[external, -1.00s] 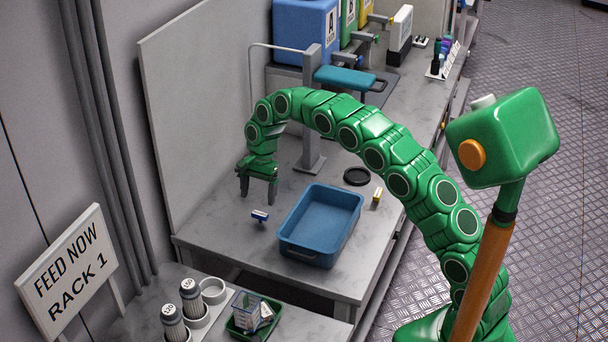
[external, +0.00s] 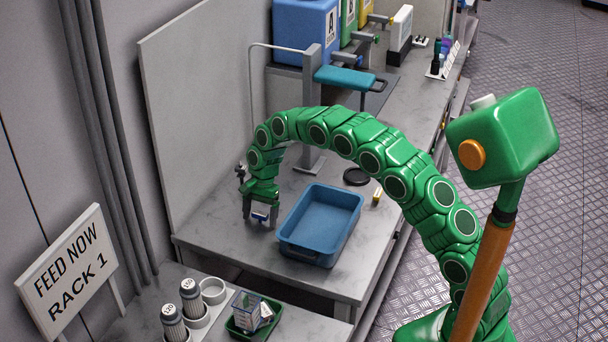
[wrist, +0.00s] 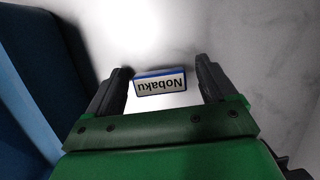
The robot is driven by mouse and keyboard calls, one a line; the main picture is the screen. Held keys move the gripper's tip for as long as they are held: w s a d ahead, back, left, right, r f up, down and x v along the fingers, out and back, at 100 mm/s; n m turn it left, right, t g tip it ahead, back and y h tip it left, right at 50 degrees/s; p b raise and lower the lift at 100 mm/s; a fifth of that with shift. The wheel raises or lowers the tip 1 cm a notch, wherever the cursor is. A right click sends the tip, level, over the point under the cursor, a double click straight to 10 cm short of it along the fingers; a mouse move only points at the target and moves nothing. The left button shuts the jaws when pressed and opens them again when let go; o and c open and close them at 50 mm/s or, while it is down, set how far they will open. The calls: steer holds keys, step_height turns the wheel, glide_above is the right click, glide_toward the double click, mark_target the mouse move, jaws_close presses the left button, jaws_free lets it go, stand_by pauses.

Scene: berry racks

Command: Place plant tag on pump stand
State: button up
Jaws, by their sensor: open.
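The plant tag (external: 260,216), a small white and blue block, stands on the grey bench left of the blue tray. In the wrist view the tag (wrist: 160,84) reads "Nobaku" upside down. My gripper (external: 261,219) points down over it with its fingers open. In the wrist view my gripper (wrist: 162,70) has one finger on each side of the tag, with a gap on both sides. What looks like the pump stand is a grey post (external: 313,140) with a teal arm (external: 345,77), behind the tray; my arm partly hides it.
The blue tray (external: 290,243) sits close to the right of my gripper. A back panel (external: 205,110) bounds the bench on the left. Shakers (external: 174,322) stand on the nearer bench.

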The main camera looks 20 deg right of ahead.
mark_target(259, 215)
steer(key=shift+c, duration=0.4)
steer(key=c, duration=1)
steer(key=shift+c, duration=0.2)
steer(key=shift+r, duration=0.1)
step_height(259, 215, up, 3)
steer(key=shift+s+r, duration=0.1)
steer(key=s+d+r, duration=0.6)
steer(key=s+r, duration=0.3)
steer(key=s, duration=0.3)
steer(key=shift+d+r, duration=0.3)
steer(key=shift+d, duration=0.1)
